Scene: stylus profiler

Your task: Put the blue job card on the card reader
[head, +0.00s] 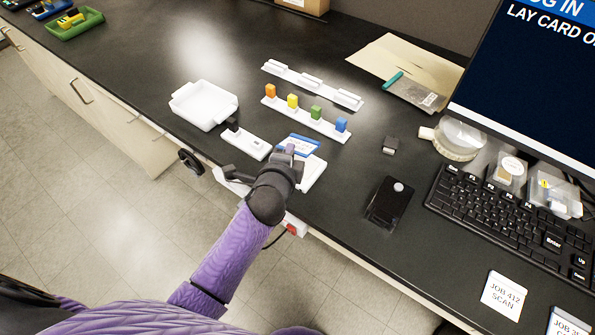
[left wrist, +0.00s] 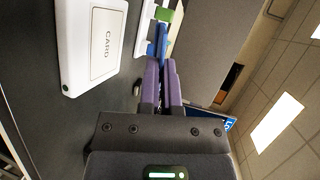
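The blue job card (head: 299,143) has a blue and white face in the head view. In the left wrist view the card (left wrist: 162,40) shows nearly edge-on at my fingertips. My left gripper (head: 289,153) is shut on its near edge and holds it roughly level, apparently above the bench. The white card reader (head: 314,174) lies beside and partly behind my gripper. In the left wrist view the reader (left wrist: 95,45) carries the word CARD, and nothing lies on its visible face. My right gripper is not in view.
A white rack with orange, yellow, green and blue blocks (head: 341,125) stands beyond the card. A white tray (head: 205,105) is to the left. A black device (head: 386,203), a keyboard (head: 500,215) and a monitor (head: 540,75) are to the right.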

